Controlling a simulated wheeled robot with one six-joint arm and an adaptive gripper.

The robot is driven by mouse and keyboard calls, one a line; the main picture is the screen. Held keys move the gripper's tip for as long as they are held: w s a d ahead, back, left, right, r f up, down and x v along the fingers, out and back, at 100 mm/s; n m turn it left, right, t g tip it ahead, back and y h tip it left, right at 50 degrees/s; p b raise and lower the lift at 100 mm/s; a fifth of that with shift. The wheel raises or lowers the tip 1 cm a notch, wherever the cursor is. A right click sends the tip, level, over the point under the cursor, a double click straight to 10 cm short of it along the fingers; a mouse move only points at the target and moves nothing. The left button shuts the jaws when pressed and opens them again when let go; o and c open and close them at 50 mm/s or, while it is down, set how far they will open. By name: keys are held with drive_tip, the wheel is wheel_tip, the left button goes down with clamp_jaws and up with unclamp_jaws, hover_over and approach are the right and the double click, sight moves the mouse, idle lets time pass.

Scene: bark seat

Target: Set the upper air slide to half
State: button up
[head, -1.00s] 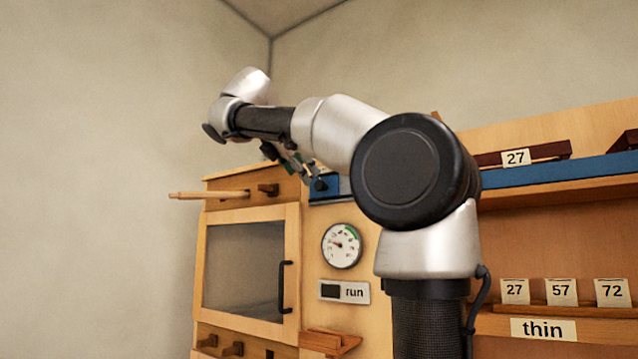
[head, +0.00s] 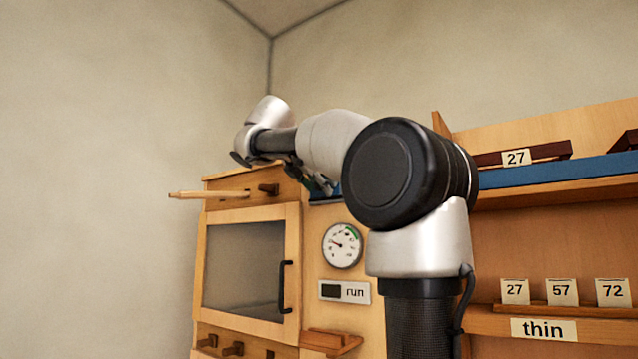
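The wooden cabinet (head: 205,262) stands at the left with a glazed door. On its top panel, above the door, sits a dark wooden knob (head: 268,189), with a pale rod (head: 210,194) that sticks out past the cabinet's left side. This looks like the upper air slide; I see no scale on it. My gripper (head: 318,186) hangs to the right of the knob, near the cabinet's top right, apart from it in the picture. My own arm hides most of it, so its fingers cannot be made out.
A round gauge (head: 342,245) and a "run" plate (head: 344,292) are right of the door. Two small knobs, one of them (head: 233,349), sit below the door. A small wooden ledge (head: 331,341) juts out nearby. Shelves with number cards (head: 562,292) stand at the right.

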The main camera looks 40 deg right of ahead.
drive_tip(key=shift+c, duration=0.2)
clamp_jaws()
drive_tip(key=s, duration=0.2)
drive_tip(key=s+d, duration=0.1)
drive_tip(key=s, duration=0.1)
drive_tip(key=shift+d, duration=0.15)
drive_tip(key=shift+o, duration=0.2)
unclamp_jaws()
drive_tip(key=shift+w, duration=0.1)
drive_tip(key=v, duration=1.2)
drive_tip(key=shift+r, duration=0.1)
